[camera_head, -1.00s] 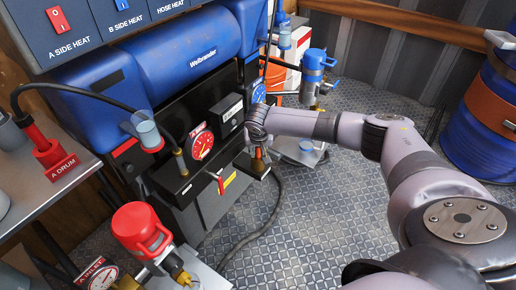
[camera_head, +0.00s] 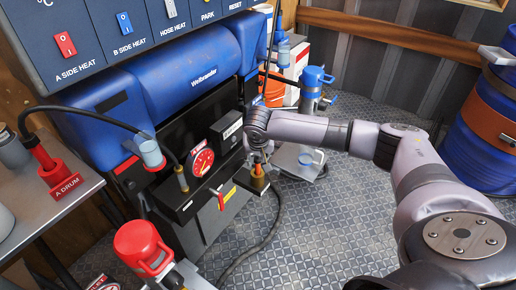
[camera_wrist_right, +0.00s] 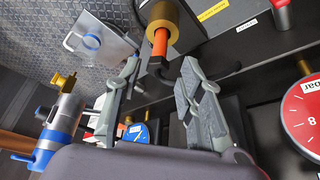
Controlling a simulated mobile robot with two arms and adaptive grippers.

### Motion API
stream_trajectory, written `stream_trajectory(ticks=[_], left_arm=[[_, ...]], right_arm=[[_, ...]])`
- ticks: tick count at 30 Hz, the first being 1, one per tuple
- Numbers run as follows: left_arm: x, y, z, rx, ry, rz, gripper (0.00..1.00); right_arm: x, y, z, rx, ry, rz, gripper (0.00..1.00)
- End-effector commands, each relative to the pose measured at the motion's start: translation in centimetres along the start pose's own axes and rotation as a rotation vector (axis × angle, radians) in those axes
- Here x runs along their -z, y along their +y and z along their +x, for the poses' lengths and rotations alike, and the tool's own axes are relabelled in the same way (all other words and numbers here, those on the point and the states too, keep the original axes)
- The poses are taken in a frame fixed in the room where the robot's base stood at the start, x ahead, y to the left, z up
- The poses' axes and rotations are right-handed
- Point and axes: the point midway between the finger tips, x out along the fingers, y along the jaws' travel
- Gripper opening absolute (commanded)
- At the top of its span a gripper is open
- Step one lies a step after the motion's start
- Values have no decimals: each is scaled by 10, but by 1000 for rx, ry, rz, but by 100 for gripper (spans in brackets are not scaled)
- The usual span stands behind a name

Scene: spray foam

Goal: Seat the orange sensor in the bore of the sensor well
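The orange sensor (camera_wrist_right: 160,42) is a short orange rod in the right wrist view, with a dark end toward me. Its far end meets the brass sensor well (camera_wrist_right: 172,18) and appears to be inside the bore; I cannot tell how deep. The brass well also shows in the head view (camera_head: 258,184), on a small plate at the machine's front. My right gripper (camera_wrist_right: 160,64) is open, its fingertips apart on either side of the sensor's near end, with no visible contact. In the head view the right gripper (camera_head: 258,160) is just above the well. My left gripper is out of view.
The machine's black front carries a red gauge (camera_head: 201,160) and a red-handled valve (camera_head: 219,196) left of the well. A black hose (camera_head: 262,235) runs along the floor. A blue-topped pump (camera_head: 314,85) stands behind. The patterned floor to the right is open.

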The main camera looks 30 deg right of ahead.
Motion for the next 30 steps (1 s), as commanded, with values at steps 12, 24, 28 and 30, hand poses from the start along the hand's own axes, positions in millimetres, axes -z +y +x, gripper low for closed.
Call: stream_trajectory(ticks=[12,24,28,30], left_arm=[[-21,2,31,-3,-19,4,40],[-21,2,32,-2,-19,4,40],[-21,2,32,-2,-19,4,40],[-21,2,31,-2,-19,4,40]], right_arm=[[-11,-10,-39,18,-8,-36,35],[-202,-96,56,300,-56,-468,35],[-277,-80,86,325,-69,-546,35],[-318,-60,99,314,-83,-580,35]])
